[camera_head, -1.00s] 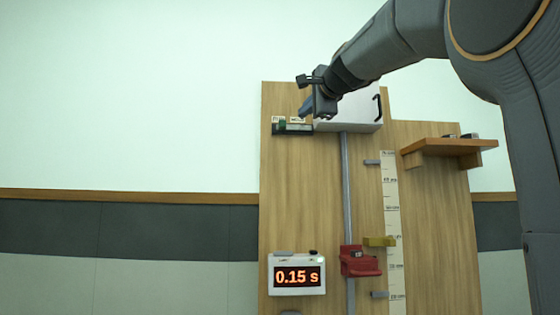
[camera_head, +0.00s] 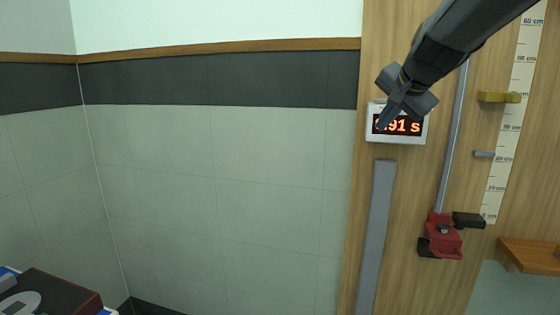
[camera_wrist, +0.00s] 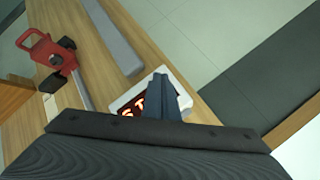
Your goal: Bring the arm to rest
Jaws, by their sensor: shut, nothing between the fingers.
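My gripper (camera_head: 384,124) hangs in front of the timer in the head view, with my arm reaching in from the upper right. Its fingers are together and empty. In the wrist view the shut fingers (camera_wrist: 157,95) point at the board and cover part of the timer. The white timer (camera_head: 398,139) has orange digits ending in "91 s"; the first digit is hidden behind my gripper. It also shows in the wrist view (camera_wrist: 126,98). I cannot tell whether my gripper touches it.
The wooden board (camera_head: 405,250) carries a vertical rail (camera_head: 452,130), a red carriage (camera_head: 441,239) low on it, a yellow block (camera_head: 498,97), a scale strip (camera_head: 509,140) and a wooden shelf (camera_head: 530,254). A dark box (camera_head: 55,295) stands at lower left. Open floor space is not visible.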

